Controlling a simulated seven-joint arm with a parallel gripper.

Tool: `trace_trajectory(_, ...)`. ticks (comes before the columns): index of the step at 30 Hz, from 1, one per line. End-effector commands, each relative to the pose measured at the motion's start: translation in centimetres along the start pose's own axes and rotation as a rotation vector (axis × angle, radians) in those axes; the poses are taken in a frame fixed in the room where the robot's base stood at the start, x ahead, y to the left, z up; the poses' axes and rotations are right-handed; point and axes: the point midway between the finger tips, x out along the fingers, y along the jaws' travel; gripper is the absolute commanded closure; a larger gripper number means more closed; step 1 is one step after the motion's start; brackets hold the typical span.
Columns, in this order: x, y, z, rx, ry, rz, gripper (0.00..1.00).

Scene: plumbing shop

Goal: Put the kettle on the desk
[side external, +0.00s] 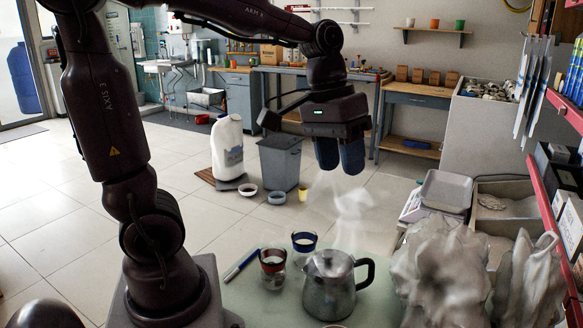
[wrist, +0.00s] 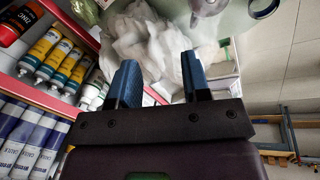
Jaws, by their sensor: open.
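The kettle (side external: 330,284) is a metal pot with a lid, a spout and a dark handle on its right side. It stands upright on a pale green surface (side external: 221,292) low in the side view. In the wrist view only part of the kettle (wrist: 208,6) shows at the top edge. My gripper (side external: 340,158) hangs above and behind the kettle, apart from it, with its blue fingers pointing down. In the wrist view the fingers of my gripper (wrist: 158,80) are spread with nothing between them.
Two glasses, one red-banded (side external: 272,266) and one blue-banded (side external: 304,244), stand close left of the kettle beside a marker (side external: 241,264). Crumpled white material (side external: 440,270) crowds its right. A red-edged shelf (side external: 560,120) borders the right. A grey bin (side external: 280,163) stands on the floor behind.

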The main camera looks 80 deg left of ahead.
Motion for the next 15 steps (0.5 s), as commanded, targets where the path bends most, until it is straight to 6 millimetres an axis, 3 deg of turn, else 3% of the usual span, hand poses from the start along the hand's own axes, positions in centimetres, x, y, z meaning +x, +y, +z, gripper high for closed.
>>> trace_trajectory(1, -0.7, 0.1, 1.8, 0.076, 0.063, -0.014, 0.57)
trace_trajectory(6, -1.2, -0.4, 5.9, 0.290, 0.235, -0.062, 0.57)
trace_trajectory(10, -1.1, -0.9, 7.6, 0.394, 0.322, -0.082, 0.57)
trace_trajectory(15, -0.9, -1.1, 8.3, 0.444, 0.364, -0.094, 0.57)
